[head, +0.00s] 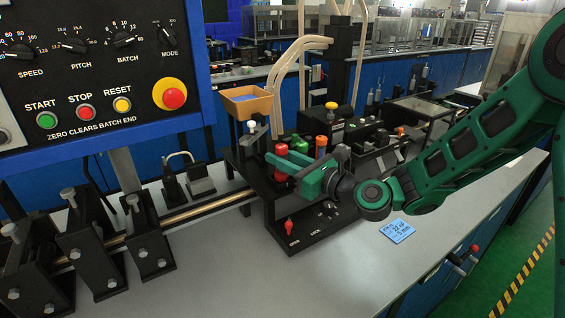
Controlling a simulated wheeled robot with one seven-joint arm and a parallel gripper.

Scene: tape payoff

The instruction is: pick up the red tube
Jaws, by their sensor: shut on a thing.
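The red tube (281,150) stands upright in the black fixture (262,190) on the bench, at the middle of the head view. My gripper (282,161) reaches it from the right and is shut on it. The green jaws cross in front of the tube, so its middle is hidden, with red showing above and below them. I cannot tell whether the tube's foot still rests in the fixture.
A green-topped part (298,143) and an orange-topped tube (321,141) stand close behind my gripper. An orange hopper (247,101) rises behind left. A red lever (289,226) is in front. A blue card (397,231) lies on the clear bench right.

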